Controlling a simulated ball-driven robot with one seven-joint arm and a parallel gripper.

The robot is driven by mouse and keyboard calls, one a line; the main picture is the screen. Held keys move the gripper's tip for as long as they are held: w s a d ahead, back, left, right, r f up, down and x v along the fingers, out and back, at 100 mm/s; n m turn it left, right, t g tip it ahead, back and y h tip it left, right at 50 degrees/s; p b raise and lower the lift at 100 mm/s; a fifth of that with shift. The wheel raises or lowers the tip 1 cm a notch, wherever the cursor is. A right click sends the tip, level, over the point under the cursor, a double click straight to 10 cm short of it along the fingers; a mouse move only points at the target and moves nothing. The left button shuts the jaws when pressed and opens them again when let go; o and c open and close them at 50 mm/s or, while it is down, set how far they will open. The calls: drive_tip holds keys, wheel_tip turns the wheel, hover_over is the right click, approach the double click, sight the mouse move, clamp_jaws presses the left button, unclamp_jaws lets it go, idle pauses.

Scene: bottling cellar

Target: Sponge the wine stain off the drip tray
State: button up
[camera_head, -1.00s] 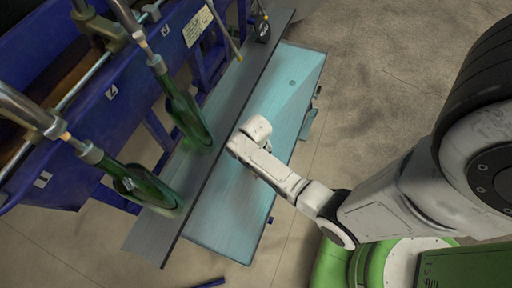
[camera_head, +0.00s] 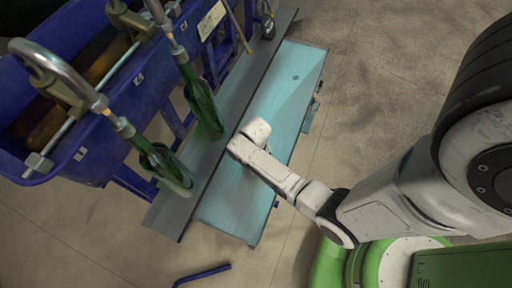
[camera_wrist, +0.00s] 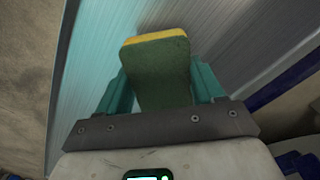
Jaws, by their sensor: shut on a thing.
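My gripper is shut on a sponge (camera_wrist: 158,75), which is dark green with a yellow far edge, in the wrist view. The gripper fingers (camera_wrist: 160,95) are teal, one on each side of it. In the head view my wrist hides the fingers and sponge, over the inner side of a teal bench (camera_head: 270,105). A long grey metal strip (camera_head: 238,98) runs beside it under the bottles; I cannot tell which surface is the drip tray. I see no clear wine stain. I cannot tell whether the sponge touches the surface.
Two green bottles (camera_head: 205,108) (camera_head: 163,166) hang under spouts of the blue filling machine (camera_head: 88,150), over the grey strip. A small dark item (camera_head: 267,25) stands at the strip's far end.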

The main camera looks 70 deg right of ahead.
drive_tip(key=shift+r+p, duration=2.35)
drive_tip(key=shift+r, duration=0.4)
